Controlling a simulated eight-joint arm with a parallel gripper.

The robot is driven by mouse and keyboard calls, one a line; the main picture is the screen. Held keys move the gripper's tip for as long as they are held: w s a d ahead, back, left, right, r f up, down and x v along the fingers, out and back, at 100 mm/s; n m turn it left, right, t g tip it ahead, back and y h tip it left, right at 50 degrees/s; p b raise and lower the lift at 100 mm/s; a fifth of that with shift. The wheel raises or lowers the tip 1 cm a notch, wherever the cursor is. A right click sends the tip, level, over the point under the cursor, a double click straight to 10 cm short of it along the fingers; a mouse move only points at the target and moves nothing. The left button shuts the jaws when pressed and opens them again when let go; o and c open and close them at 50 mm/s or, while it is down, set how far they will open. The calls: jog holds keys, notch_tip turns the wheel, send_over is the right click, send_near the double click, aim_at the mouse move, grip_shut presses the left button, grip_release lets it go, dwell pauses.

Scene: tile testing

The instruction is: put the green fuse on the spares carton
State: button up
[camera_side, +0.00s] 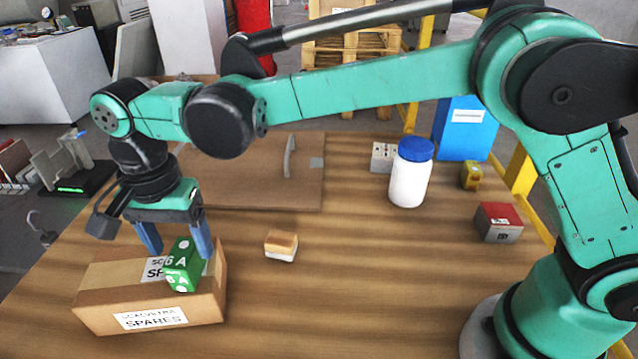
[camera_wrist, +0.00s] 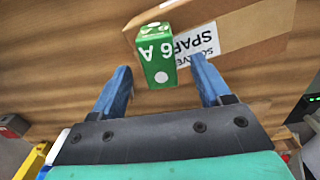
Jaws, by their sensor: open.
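The green fuse (camera_side: 183,265) is a small green block marked "6 A" with white dots. It rests on top of the spares carton (camera_side: 95,300), a brown cardboard box labelled "SPARES". My gripper (camera_side: 177,250) is just above the carton, its two blue fingers spread on either side of the fuse's far part. In the wrist view, the fuse (camera_wrist: 156,55) stands on the carton (camera_wrist: 262,30) just beyond the open fingers of my gripper (camera_wrist: 163,80). A gap shows between the fuse and each finger there.
A small tan-and-white block (camera_side: 281,246) lies right of the carton. A white jar with a blue lid (camera_side: 410,172), a blue box (camera_side: 466,128), a yellow item (camera_side: 471,176) and a red-topped box (camera_side: 498,222) stand farther right. The front middle of the table (camera_side: 350,300) is clear.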

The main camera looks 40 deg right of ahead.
aim_at(181, 250)
notch_tip(181, 250, up, 9)
jog(key=d+r+n+t, duration=0.1)
jog(key=d+r+n, duration=0.1)
jog(key=d, duration=0.5)
jog(key=s+d+f+n+t, duration=0.3)
jog(key=s+d+f, duration=0.1)
jog(key=d, duration=0.5)
jog(key=s+d+f+n+t, duration=0.3)
jog(key=s+d+f+n, duration=0.1)
jog(key=d, duration=0.4)
jog(key=shift+s+d, duration=0.4)
jog(key=shift+s, duration=0.1)
